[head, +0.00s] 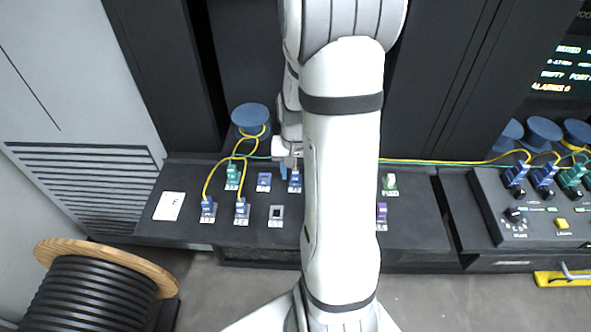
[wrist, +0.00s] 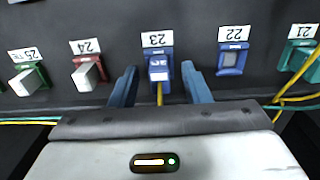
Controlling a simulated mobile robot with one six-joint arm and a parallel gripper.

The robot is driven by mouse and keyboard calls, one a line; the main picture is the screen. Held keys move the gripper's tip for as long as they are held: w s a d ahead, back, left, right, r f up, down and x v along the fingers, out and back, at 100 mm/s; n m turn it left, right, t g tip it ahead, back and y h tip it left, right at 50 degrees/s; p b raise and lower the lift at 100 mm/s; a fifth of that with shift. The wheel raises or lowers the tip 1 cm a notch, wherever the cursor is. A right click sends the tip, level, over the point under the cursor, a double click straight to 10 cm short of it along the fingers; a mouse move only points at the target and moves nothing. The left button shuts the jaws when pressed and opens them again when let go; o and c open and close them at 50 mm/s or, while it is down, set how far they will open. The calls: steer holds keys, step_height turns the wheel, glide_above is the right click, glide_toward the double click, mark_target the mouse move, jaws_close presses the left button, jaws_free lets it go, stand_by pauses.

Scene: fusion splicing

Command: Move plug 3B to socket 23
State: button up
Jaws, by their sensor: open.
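Socket 23 is marked by its label (wrist: 157,39), upside down in the wrist view. A blue plug (wrist: 159,70) with a yellow cable sits at socket 23; its small white tag is too blurred to read surely as 3B. My gripper (wrist: 160,86) is open, with one blue finger on each side of this plug and a visible gap to each. In the head view my gripper (head: 290,168) is over the back row of the panel, partly hidden by my arm, near the blue plug (head: 295,182).
Socket 22 (wrist: 232,60) has a blue frame and no cable. A green plug (wrist: 303,66) with a yellow cable is at 21. White-fronted pieces sit at 24 (wrist: 88,74) and 25 (wrist: 27,80). Two blue plugs (head: 208,208) with yellow cables stand in the front row. A cable spool (head: 251,117) stands behind.

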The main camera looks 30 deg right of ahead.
step_height(320, 180, up, 12)
stand_by(0.6)
stand_by(0.5)
steer(key=s+a+r+n+t, duration=0.1)
steer(key=s+a+r+n, duration=0.2)
steer(key=s+a, duration=0.2)
steer(key=s+a+r+n+t, duration=0.2)
steer(key=s+a, duration=0.4)
steer(key=a, duration=0.3)
steer(key=shift+s+a+r+n, duration=0.25)
steer(key=shift+r+n, duration=0.15)
steer(key=shift+n, duration=0.5)
